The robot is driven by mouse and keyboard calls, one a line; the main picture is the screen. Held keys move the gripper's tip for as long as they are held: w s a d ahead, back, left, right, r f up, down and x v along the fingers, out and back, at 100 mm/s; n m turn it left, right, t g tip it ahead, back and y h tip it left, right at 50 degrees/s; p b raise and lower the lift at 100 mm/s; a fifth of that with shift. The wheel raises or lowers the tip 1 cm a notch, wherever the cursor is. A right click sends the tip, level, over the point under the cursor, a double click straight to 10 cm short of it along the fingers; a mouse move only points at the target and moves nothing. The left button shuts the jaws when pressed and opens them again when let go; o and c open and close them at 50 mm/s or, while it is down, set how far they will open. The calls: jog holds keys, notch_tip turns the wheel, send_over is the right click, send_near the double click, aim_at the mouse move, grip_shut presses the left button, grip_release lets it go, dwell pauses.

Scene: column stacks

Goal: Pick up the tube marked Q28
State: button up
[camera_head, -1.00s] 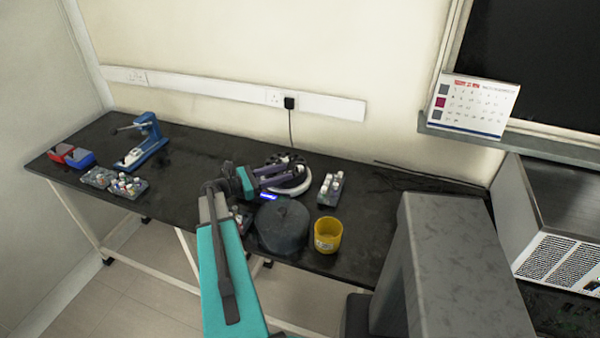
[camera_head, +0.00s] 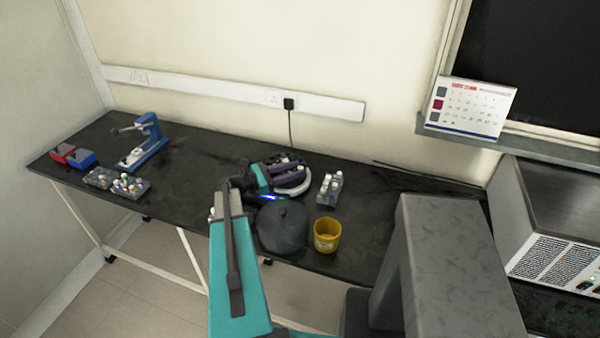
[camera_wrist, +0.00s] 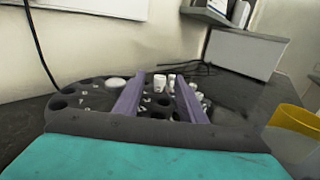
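My gripper (camera_head: 289,172) is over a dark round holder with a pale rim (camera_head: 293,190) on the bench. In the wrist view my gripper (camera_wrist: 160,77) has its two purple fingers spread, and nothing is clearly held between them. The dark holder (camera_wrist: 92,100) has round holes, some with small pale pieces in them. White-capped tubes (camera_wrist: 160,83) show in the gap between the fingers, seemingly beyond the fingertips. More tubes are partly hidden behind the right finger. No marking is legible, so I cannot tell which tube is Q28.
A small rack of white-capped tubes (camera_head: 329,188) stands right of the holder. A dark lidded pot (camera_head: 283,228) and a yellow tub (camera_head: 327,236) stand in front. More racks (camera_head: 130,186), a blue device (camera_head: 147,142) and red and blue boxes (camera_head: 74,156) are left. The left-middle bench is clear.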

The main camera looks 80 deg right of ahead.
dwell(0.5)
grip_shut()
